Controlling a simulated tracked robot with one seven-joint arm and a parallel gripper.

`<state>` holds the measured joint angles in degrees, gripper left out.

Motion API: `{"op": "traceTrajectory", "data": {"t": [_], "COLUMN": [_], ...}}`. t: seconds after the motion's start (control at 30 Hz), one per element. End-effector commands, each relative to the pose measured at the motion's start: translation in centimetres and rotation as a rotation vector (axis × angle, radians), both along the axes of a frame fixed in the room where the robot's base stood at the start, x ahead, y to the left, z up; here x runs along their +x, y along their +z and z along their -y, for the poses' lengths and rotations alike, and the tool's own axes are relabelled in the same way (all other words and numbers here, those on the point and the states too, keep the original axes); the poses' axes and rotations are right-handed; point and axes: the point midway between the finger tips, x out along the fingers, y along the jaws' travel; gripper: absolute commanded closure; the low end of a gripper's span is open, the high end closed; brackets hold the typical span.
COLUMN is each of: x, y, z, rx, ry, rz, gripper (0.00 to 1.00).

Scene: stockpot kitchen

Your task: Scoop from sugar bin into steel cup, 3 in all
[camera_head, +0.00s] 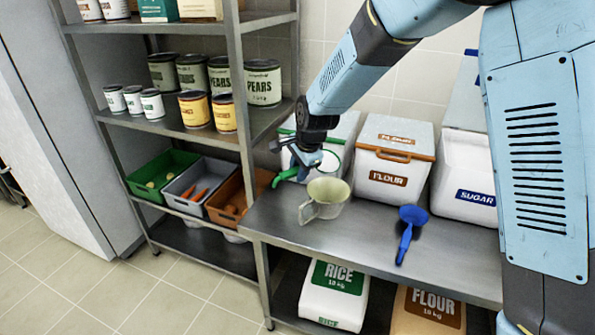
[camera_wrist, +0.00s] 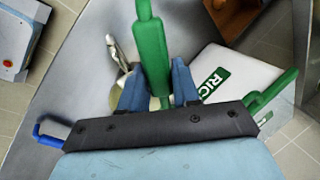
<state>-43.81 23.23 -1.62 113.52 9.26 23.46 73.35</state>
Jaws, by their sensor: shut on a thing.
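My gripper (camera_head: 303,172) is shut on a green handle (camera_wrist: 152,55), seen upright between the fingers in the wrist view. In the head view a green part (camera_head: 285,179) shows beside the gripper. The pale metal-looking cup (camera_head: 327,198) stands upright on the steel table, just right of and in front of my gripper; its inside is not clear. The white sugar bin (camera_head: 468,184) with a blue SUGAR label is at the table's right, partly hidden by my arm. A blue scoop (camera_head: 407,232) lies on the table in front of the bins, apart from my gripper.
A white box marked RICE (camera_wrist: 225,80) shows in the wrist view. A shelf with cans and crates (camera_head: 165,175) stands left. Sacks (camera_head: 334,294) lie under the table (camera_head: 370,240). Its front middle is clear.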

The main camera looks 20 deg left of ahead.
Motion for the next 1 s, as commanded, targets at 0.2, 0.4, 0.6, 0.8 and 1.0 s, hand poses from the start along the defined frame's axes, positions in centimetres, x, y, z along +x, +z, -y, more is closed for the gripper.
{"op": "traceTrajectory", "data": {"t": [0.2, 0.4, 0.6, 0.8, 1.0], "x": [-0.08, -0.23, -0.39, -0.55, -0.76], "y": [0.43, 0.49, 0.54, 0.56, 0.54], "z": [0.36, 0.50, 0.66, 0.75, 1.03], "rx": [0.099, 0.156, 0.206, 0.255, 0.320], "ry": [-0.005, -0.003, -0.004, -0.002, -0.003], "rz": [0.078, 0.125, 0.167, 0.207, 0.260], "gripper": [1.00, 1.00, 1.00, 1.00, 1.00]}}
